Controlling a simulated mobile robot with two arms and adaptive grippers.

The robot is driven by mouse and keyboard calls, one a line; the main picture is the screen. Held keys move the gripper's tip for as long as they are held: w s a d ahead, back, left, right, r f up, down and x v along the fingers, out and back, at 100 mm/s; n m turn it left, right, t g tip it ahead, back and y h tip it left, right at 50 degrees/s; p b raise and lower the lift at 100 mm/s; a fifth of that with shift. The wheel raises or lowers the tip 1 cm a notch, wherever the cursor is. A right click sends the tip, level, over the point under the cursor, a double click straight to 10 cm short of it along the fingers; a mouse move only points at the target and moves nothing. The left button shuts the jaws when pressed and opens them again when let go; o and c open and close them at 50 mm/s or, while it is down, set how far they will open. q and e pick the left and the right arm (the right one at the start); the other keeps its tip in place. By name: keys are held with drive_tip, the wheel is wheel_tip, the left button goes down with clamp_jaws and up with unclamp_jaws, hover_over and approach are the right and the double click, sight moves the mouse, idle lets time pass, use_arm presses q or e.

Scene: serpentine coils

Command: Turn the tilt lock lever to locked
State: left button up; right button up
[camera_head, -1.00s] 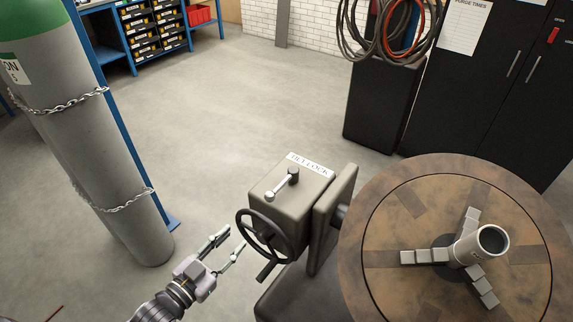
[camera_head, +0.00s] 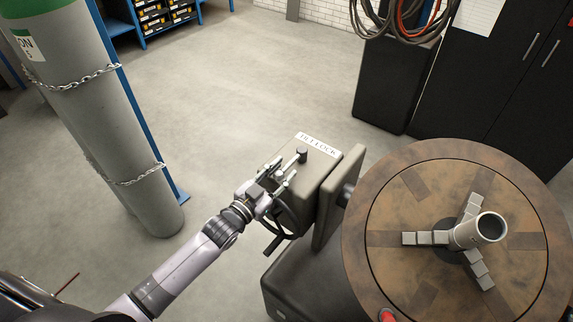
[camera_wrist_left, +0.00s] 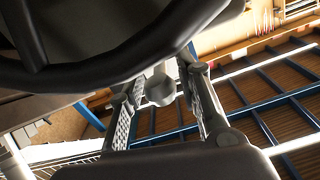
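The tilt lock lever (camera_head: 295,161) sits on top of a grey box (camera_head: 318,168) beside a label reading TILT LOCK (camera_head: 318,144). Its arm slants from the pivot toward the front left. My left gripper (camera_head: 276,172) is at the lever's free end, above the handwheel, partly covering both. In the left wrist view the lever's round knob (camera_wrist_left: 160,89) shows between the two fingers of my left gripper (camera_wrist_left: 163,110). The fingers are spread, with a visible gap on both sides of the knob. My right gripper is not in view.
A dark handwheel (camera_head: 284,238) is on the box's front, and its rim looms close in the left wrist view (camera_wrist_left: 110,68). A round turntable (camera_head: 400,190) with a pipe (camera_head: 488,228) stands right. A chained gas cylinder (camera_head: 110,130) stands left. The floor behind is clear.

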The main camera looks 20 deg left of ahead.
sight(291, 165)
use_arm(q)
drive_tip(key=shift+x, duration=1.2)
drive_tip(key=shift+c, duration=0.3)
clamp_jaws()
